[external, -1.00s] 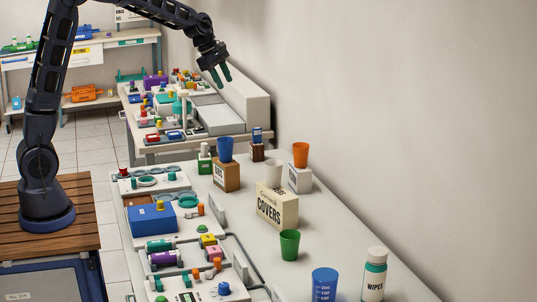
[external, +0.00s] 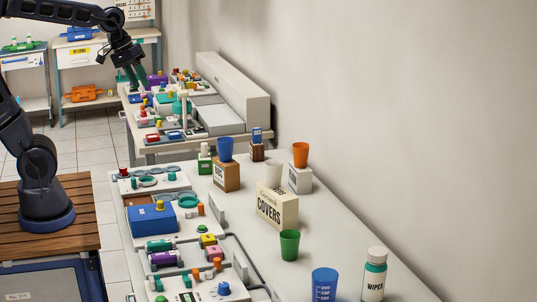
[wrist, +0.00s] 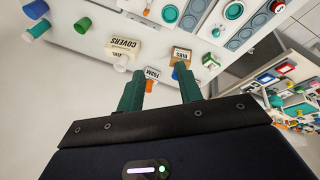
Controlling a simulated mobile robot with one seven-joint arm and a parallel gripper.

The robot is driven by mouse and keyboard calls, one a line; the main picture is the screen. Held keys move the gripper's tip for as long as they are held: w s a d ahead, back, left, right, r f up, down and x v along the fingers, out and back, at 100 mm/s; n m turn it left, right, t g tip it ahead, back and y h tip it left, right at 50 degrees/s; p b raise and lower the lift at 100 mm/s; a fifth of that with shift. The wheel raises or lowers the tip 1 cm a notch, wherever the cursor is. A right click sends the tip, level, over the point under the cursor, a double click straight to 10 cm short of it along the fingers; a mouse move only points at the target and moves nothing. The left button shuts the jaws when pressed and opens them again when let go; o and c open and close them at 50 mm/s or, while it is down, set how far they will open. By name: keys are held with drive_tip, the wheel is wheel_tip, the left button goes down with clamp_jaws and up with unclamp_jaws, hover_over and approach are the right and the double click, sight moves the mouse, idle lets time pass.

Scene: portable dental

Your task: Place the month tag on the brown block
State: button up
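My gripper (external: 134,82) is high at the far end of the long counter, in front of the second bench in the external view. Its two green fingers are apart with nothing visible between them in the wrist view (wrist: 160,88). A small dark brown block (external: 257,153) stands at the counter's far end near the wall. A small blue piece with pale markings (external: 257,136) is upright on or just behind it; I cannot tell whether this is the month tag. My gripper is left of both and apart from them. No tag is clearly readable.
A brown box (external: 227,176) bears a blue cup (external: 225,149). A white box (external: 300,179) bears an orange cup (external: 300,154). The COVERS box (external: 277,207), a green cup (external: 289,245) and a WIPES bottle (external: 374,276) stand nearer. The wall bounds the right side.

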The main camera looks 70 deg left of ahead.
drive_tip(key=s+d+f+m+y, duration=0.1)
drive_tip(key=s+d+f+m, duration=0.1)
drive_tip(key=s+m, duration=0.4)
drive_tip(key=shift+s+d+f+m, duration=0.25)
drive_tip(key=shift+s+f, duration=0.5)
drive_tip(key=shift+s, duration=1.85)
drive_tip(key=shift+a, duration=0.1)
